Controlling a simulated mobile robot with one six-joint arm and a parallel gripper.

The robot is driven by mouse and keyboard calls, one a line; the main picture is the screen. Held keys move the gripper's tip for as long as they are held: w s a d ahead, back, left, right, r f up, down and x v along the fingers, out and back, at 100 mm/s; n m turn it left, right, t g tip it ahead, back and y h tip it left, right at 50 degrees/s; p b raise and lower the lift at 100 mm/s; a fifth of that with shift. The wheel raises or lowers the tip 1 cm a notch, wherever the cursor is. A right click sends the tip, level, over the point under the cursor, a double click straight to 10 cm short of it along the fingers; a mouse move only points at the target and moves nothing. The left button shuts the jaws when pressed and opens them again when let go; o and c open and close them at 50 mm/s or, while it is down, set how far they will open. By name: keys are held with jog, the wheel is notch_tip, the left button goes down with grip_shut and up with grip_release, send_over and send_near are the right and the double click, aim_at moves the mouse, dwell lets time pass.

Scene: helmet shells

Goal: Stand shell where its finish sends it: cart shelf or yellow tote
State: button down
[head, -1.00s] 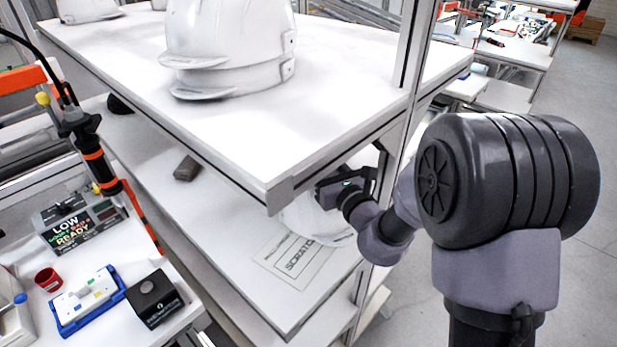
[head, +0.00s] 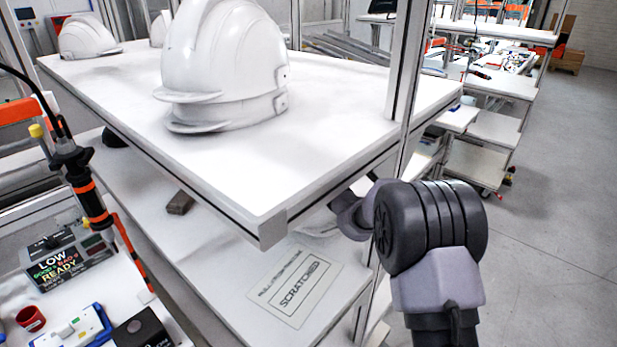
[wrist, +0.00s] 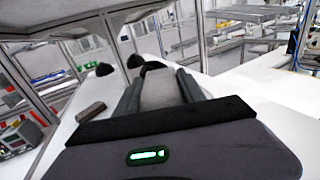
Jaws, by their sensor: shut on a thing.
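My gripper is under the cart's upper shelf (head: 330,150), hidden by it in the head view. In the wrist view my gripper (wrist: 160,90) is shut on a shell (wrist: 160,88), whose pale grey surface shows between the dark fingers. In the head view only a white sliver of this shell (head: 318,229) shows below the upper shelf's edge. It is over the lower shelf (head: 225,255), beside a label marked SCRATCHED (head: 298,287). I cannot tell whether it touches the shelf. Its finish cannot be read. No yellow tote is in view.
Stacked white helmet shells (head: 225,70) stand on the upper shelf, with another shell (head: 86,37) behind. A dark block (head: 180,203) lies on the lower shelf. A cart post (head: 405,70) rises near my arm. A bench with a READY sign (head: 65,262) stands at left. Floor is open at right.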

jog(key=shift+w, duration=0.3)
jog(key=shift+w+f, duration=0.1)
jog(key=shift+f, duration=0.1)
jog(key=shift+f+b, duration=0.8)
jog(key=shift+f, duration=0.85)
jog(key=c, duration=0.7)
grip_release()
